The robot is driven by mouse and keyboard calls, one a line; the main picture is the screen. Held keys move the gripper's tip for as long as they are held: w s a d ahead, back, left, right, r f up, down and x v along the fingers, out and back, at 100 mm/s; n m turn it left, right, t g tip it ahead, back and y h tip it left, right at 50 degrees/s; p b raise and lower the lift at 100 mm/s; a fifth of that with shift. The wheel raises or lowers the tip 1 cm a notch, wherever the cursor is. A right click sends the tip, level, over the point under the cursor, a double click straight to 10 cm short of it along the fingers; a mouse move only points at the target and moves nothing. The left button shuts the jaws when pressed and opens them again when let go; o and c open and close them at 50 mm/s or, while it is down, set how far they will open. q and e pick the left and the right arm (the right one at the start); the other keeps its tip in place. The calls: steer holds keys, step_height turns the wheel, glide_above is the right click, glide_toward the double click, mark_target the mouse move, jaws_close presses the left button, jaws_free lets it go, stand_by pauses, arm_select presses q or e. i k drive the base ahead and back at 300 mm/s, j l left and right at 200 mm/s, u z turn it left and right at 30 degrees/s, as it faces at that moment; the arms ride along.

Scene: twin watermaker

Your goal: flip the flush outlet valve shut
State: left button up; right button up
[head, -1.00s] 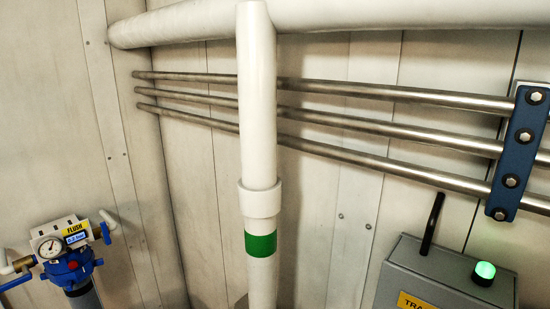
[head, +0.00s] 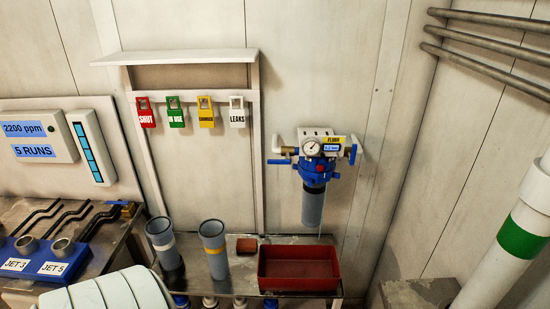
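The flush unit (head: 319,165) is mounted on the back wall, right of centre. It has a blue head, a white-faced round gauge (head: 311,147), a yellow FLUSH label (head: 334,141) and a grey cylinder (head: 313,206) hanging below. A blue lever (head: 279,161) on its left side lies roughly level, pointing left. Another blue lever (head: 352,154) on its right side looks steep, near a pale pipe elbow. I cannot tell from the markings which lever is the outlet valve.
A bench below the unit holds a red tray (head: 298,282) and two grey cylinders (head: 215,248). Coloured tags, one red SHUT tag (head: 146,113), hang from a wall rack at left. A white pipe with a green band (head: 521,236) stands at right.

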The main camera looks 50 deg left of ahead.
mark_target(287, 160)
steer(key=u, duration=1.4)
